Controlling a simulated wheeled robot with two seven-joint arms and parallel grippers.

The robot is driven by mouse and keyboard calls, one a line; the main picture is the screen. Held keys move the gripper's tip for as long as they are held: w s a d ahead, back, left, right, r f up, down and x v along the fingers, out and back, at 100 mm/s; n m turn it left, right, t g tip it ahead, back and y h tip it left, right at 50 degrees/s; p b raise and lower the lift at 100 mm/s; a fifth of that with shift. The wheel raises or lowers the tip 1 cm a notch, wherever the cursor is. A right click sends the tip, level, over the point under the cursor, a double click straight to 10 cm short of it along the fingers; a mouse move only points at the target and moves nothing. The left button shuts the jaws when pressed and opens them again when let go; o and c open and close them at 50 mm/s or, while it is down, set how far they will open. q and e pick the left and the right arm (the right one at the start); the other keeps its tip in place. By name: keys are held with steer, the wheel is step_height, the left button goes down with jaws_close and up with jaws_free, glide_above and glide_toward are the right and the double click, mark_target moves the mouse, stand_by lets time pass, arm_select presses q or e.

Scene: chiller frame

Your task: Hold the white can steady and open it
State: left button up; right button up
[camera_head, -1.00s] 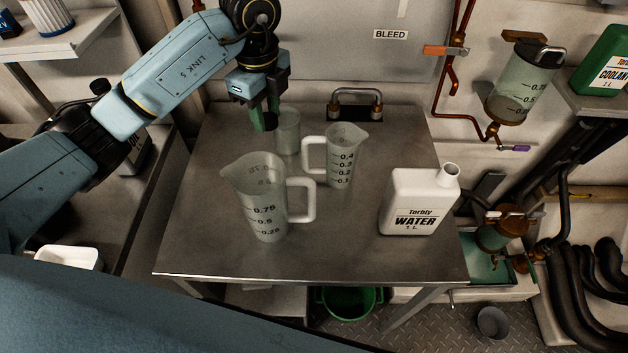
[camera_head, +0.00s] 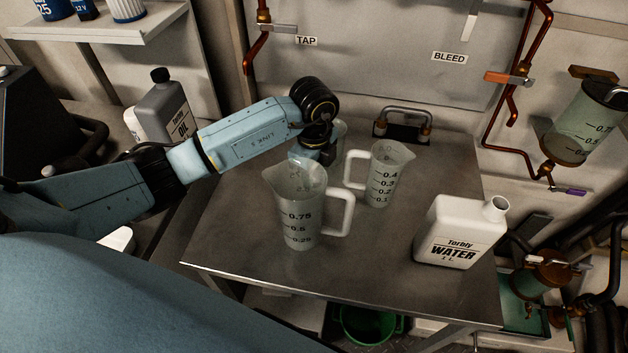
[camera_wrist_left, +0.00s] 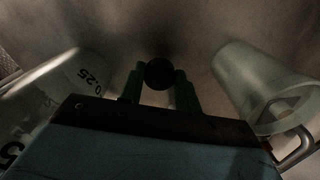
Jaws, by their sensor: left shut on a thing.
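The white can (camera_head: 452,236), labelled "Torbly WATER", stands upright at the right of the metal table in the head view. Its neck (camera_head: 496,206) looks open, with no cap on it. My left gripper (camera_wrist_left: 159,78) is well to the left of the can, low over the table behind the large jug. Its green fingers are shut on a small dark round thing (camera_wrist_left: 159,72), which looks like a cap. In the head view the jug hides the fingertips. My right gripper is not in view.
A large measuring jug (camera_head: 297,220) stands right in front of my left gripper; a smaller jug (camera_head: 388,178) stands to the right, and a clear beaker (camera_head: 341,133) just behind. The table (camera_head: 370,265) is bare at the front. A grey oil can (camera_head: 166,108) stands at left.

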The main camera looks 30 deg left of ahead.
arm_select(q)
steer(key=shift+f, duration=1.55)
steer(key=o, duration=1.1)
steer(key=shift+f, duration=0.15)
steer(key=shift+c, duration=0.2)
